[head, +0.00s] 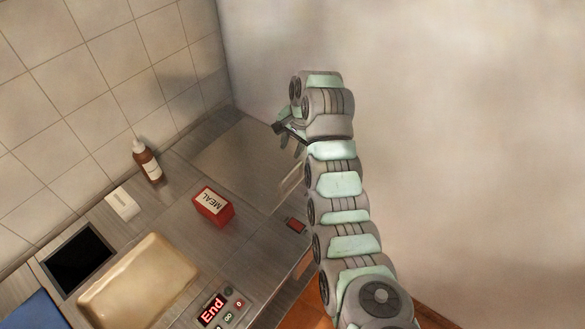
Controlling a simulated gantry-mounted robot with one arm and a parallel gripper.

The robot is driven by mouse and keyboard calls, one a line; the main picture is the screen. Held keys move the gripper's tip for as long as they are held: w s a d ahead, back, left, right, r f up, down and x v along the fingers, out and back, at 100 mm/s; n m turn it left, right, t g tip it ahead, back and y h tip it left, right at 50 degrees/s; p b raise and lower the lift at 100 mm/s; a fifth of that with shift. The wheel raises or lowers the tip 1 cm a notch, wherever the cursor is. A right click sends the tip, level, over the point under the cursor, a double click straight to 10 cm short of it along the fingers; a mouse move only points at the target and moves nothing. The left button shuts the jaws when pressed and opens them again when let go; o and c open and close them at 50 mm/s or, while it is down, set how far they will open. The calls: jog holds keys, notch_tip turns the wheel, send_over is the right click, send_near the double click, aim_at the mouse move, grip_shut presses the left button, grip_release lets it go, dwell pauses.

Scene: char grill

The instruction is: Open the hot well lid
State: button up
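A smooth, flat steel panel (235,160) is set in the far right part of the counter, close to the wall. It looks flush with the counter. A pale narrow strip (291,180) shows at its right edge, partly beside my arm. I cannot tell for sure whether this panel is the hot well lid or whether the strip is its handle. My gripper (288,138) is above the right far side of the panel, with its fingers pointing down and left. Nothing shows held in it. The fingers are small and partly hidden by my wrist, so their opening is unclear.
A red box marked MEAL (213,207), a brown bottle (147,161) and a white box (122,204) stand on the counter. A tan rounded tray or cover (140,285), a black square (77,261) and a lit "End" display (212,311) lie nearer. Walls bound the back and right.

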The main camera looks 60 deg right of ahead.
aim_at(291, 171)
jog(key=shift+y, duration=0.3)
notch_tip(291, 171, down, 10)
jog(key=shift+s+r+p, duration=0.15)
jog(key=shift+p, duration=0.7)
grip_shut()
dwell(1.0)
